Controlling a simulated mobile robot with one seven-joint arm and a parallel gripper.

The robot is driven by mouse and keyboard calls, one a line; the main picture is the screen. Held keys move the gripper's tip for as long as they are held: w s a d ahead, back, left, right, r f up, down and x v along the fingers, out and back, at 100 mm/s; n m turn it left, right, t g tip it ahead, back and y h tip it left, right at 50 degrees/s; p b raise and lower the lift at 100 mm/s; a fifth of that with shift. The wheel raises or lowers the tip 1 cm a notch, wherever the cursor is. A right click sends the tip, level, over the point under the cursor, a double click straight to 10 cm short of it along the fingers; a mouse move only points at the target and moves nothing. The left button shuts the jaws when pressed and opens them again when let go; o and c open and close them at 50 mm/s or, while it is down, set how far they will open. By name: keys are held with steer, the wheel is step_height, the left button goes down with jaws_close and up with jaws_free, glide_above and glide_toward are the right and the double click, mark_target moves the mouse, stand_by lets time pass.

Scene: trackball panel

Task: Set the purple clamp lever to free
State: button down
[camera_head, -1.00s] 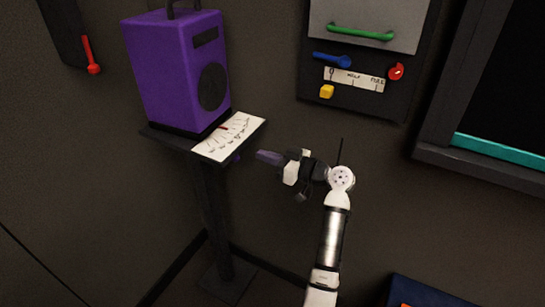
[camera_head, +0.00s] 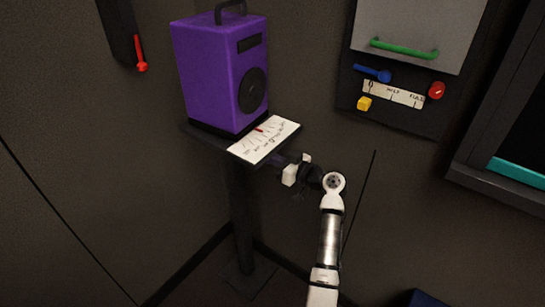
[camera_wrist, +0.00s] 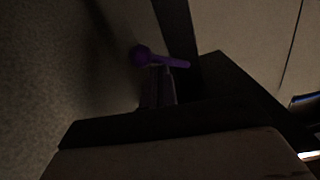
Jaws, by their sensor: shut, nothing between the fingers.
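The purple clamp lever (camera_wrist: 165,61) shows in the wrist view, with a round knob at its left end and a thin arm running right. In the head view I cannot make it out; the shelf edge and my gripper are in the way there. My gripper (camera_head: 283,159) is at the right edge of the shelf, just below the marked plate. In the wrist view its fingers (camera_wrist: 158,86) are shut and empty, with their tips right by the lever's arm. I cannot tell whether they touch it. The plate's labels are too small to read.
A purple box (camera_head: 215,75) with a handle and dark disc stands on the dark shelf (camera_head: 205,137). A white marked plate (camera_head: 266,143) with a red mark lies at the shelf's front. A wall panel (camera_head: 392,121) with coloured controls hangs to the right.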

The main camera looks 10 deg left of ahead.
steer(key=shift+s+f+m, duration=0.2)
steer(key=shift+f+m, duration=0.05)
steer(key=shift+m, duration=0.55)
steer(key=m, duration=0.2)
steer(key=s+f+m, duration=0.1)
steer(key=m, duration=0.1)
steer(key=s+a+m, duration=0.1)
steer(key=shift+s+f+m+b, duration=0.1)
steer(key=shift+f+m+b, duration=0.1)
steer(key=shift+m+b, duration=0.2)
steer(key=shift+s+a, duration=0.1)
stand_by(0.6)
